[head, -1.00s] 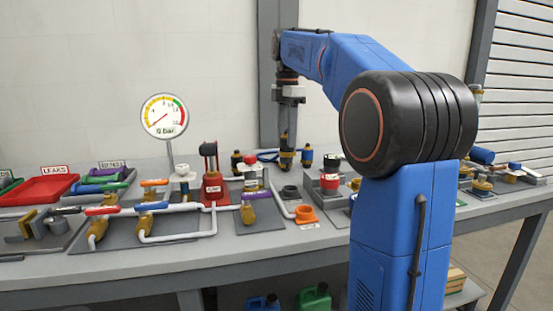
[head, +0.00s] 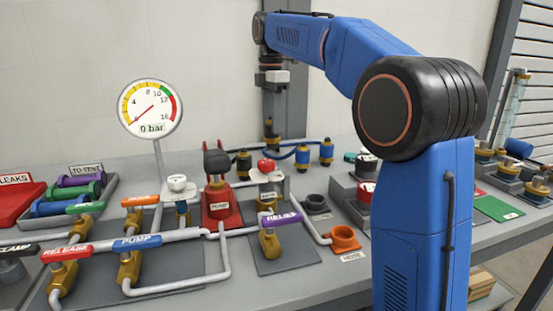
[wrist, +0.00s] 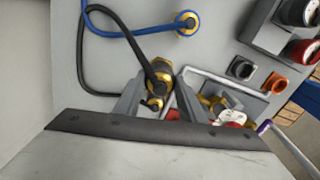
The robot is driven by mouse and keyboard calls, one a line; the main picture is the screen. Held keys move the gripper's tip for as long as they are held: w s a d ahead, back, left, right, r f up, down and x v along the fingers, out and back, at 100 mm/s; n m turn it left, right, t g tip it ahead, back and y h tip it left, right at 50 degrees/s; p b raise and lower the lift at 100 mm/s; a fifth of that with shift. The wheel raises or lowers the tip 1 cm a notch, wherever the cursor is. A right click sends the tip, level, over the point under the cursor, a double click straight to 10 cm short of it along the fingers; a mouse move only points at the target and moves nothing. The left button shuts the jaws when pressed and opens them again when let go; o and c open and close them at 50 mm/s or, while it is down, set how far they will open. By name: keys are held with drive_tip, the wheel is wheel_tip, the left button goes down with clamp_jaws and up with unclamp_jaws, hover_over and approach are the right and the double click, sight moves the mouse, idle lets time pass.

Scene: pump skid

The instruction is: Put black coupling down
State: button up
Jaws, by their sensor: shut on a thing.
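My gripper (head: 271,115) is shut on the black coupling (head: 271,132), a brass and black fitting that hangs upright below it at the back of the bench. In the wrist view the two fingers of my gripper (wrist: 158,80) close on either side of the black coupling (wrist: 160,70), with the black hose (wrist: 118,55) running from it to the left. The coupling's lower end is apart from the bench in the head view. A black socket (head: 316,203) and an orange socket (head: 345,238) stand open on the bench to the right.
The red pump (head: 218,200) and white pipes (head: 190,235) fill the front. The wall is close behind.

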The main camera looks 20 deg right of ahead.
sight(272, 147)
drive_tip(key=shift+f, duration=4.15)
drive_tip(key=shift+f, duration=0.15)
drive_tip(key=o, duration=1.2)
drive_tip(key=shift+c, duration=0.2)
wheel_tip(272, 147, up, 12)
drive_tip(key=shift+r, duration=0.15)
